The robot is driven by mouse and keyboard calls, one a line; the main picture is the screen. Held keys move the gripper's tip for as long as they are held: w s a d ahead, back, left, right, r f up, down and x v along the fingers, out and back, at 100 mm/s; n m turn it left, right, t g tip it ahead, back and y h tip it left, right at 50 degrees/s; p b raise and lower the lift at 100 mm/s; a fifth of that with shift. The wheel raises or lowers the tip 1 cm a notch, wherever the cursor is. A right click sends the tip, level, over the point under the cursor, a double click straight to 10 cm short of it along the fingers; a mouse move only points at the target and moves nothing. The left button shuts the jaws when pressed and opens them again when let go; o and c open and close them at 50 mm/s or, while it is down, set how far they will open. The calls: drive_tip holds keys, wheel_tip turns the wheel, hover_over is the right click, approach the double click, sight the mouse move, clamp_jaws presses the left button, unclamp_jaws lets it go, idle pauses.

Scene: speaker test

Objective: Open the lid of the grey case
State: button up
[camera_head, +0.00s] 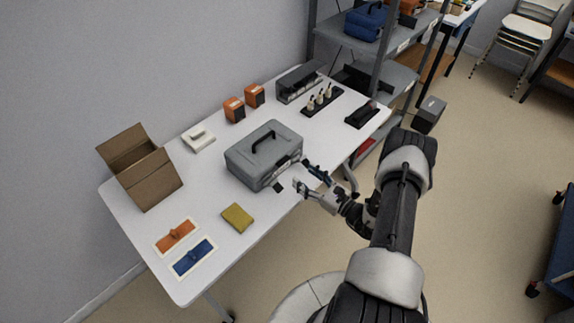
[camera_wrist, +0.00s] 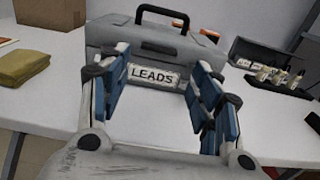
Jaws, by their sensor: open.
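The grey case (camera_head: 262,155) stands on the white table with its lid down and a black handle on top. In the wrist view the case (camera_wrist: 112,37) faces me, with a label reading LEADS on its front. My gripper (camera_head: 307,176) is just off the front right side of the case, at the table's front edge. In the wrist view its two blue-padded fingers (camera_wrist: 160,75) are apart, with nothing between them, and they partly cover the case's front. I cannot tell the exact gap between the fingertips and the case.
On the white table (camera_head: 205,205) are an open cardboard box (camera_head: 150,178), a yellow cloth (camera_head: 238,218), an orange pad (camera_head: 175,236), a blue pad (camera_head: 193,257) and two orange boxes (camera_head: 235,110). A black rack (camera_head: 321,101) stands behind the case. Grey shelves (camera_head: 385,75) stand beyond the table.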

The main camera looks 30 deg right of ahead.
sight(285, 162)
drive_tip(key=b+x, duration=0.1)
drive_tip(key=x, duration=0.8)
drive_tip(key=shift+c, duration=0.3)
